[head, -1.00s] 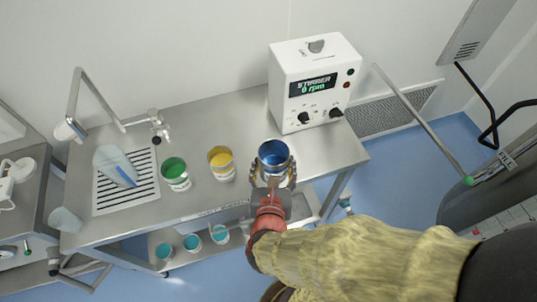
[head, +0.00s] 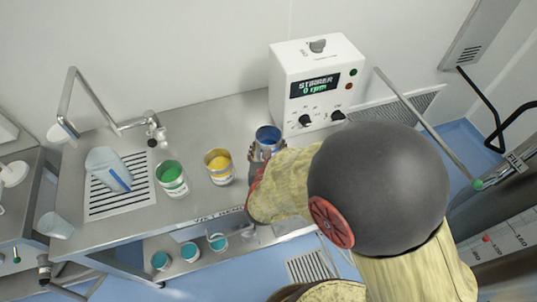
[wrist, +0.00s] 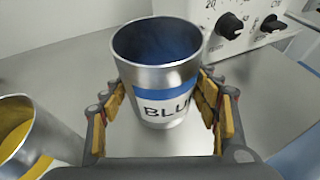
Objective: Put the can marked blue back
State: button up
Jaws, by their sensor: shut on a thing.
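The can marked blue (head: 268,136) is a metal can with blue contents, a blue band and a label reading "BLU", the rest cut off by a finger. In the wrist view the can (wrist: 158,80) stands upright between the yellow-padded fingers of my gripper (wrist: 165,118), which is shut on it. In the head view my gripper (head: 262,155) is at the can's near side, partly hidden by my arm. I cannot tell whether the can's base touches the steel counter (head: 215,122).
A yellow can (head: 218,166) and a green can (head: 171,178) stand to the left. The white stirrer box (head: 313,82) is close behind on the right. A pitcher (head: 110,170) stands on the drain grate. Several teal-filled containers (head: 191,251) are on the lower shelf.

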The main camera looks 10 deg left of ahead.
jog(key=shift+f+b, duration=0.45)
jog(key=shift+f, duration=1.1)
jog(key=shift+f, duration=0.2)
jog(key=o, duration=1.5)
jog(key=shift+r, duration=0.1)
jog(key=shift+r, duration=0.2)
jog(key=p+v, duration=0.2)
jog(key=v, duration=0.8)
jog(key=shift+s+r, duration=0.1)
jog(key=shift+s, duration=0.15)
jog(key=shift+s+d+r, duration=0.2)
jog(key=shift+s+d, duration=0.05)
jog(key=shift+s, duration=0.4)
